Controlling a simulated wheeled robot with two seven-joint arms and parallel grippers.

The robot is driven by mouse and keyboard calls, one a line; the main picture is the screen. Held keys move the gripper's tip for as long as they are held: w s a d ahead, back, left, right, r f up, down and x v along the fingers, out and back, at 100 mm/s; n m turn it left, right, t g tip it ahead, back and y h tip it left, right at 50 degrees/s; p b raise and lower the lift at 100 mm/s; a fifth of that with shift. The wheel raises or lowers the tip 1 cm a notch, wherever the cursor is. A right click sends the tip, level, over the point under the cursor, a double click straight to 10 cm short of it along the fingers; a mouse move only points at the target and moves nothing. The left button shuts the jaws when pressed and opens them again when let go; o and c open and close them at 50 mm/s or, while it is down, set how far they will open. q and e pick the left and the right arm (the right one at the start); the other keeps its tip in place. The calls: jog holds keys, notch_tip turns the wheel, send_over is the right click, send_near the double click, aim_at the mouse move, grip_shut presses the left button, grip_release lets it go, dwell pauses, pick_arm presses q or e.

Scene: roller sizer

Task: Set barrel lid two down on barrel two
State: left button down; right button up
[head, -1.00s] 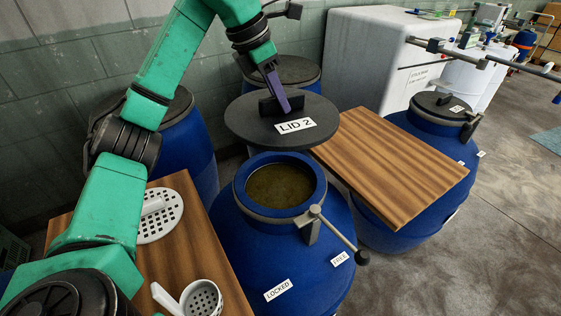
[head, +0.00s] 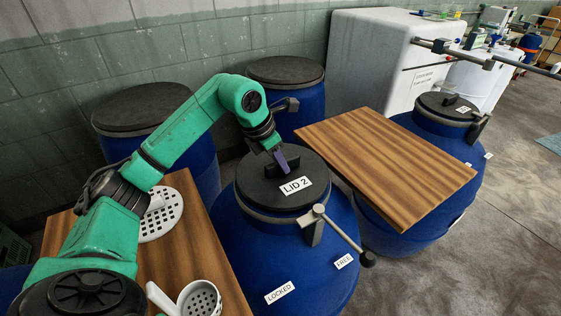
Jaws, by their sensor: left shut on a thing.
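The black round lid (head: 262,184) marked "LID 2" lies level over the mouth of the open-topped blue barrel (head: 276,252) in the middle and covers it. Whether it is fully seated cannot be told. My left gripper (head: 283,164) is shut on the handle on top of the lid, coming down from behind. The barrel's clamp lever (head: 325,228) sticks out at the front right of the rim, between the LOCKED (head: 280,293) and FREE (head: 344,262) labels, nearer FREE. My right gripper is not in view.
A wooden board (head: 190,225) at the left holds a white perforated disc (head: 162,218) and a white strainer cup (head: 199,299). Two dark-topped blue barrels (head: 143,110) (head: 286,72) stand behind.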

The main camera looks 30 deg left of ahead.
pick_arm(q)
jog(key=shift+f+b, duration=0.45)
jog(key=shift+f, duration=0.15)
jog(key=c, duration=0.8)
grip_release()
jog(key=shift+o, duration=0.2)
jog(key=shift+r, duration=0.2)
jog(key=v, duration=1.3)
jog(key=shift+p, duration=0.35)
jog(key=shift+w, duration=0.1)
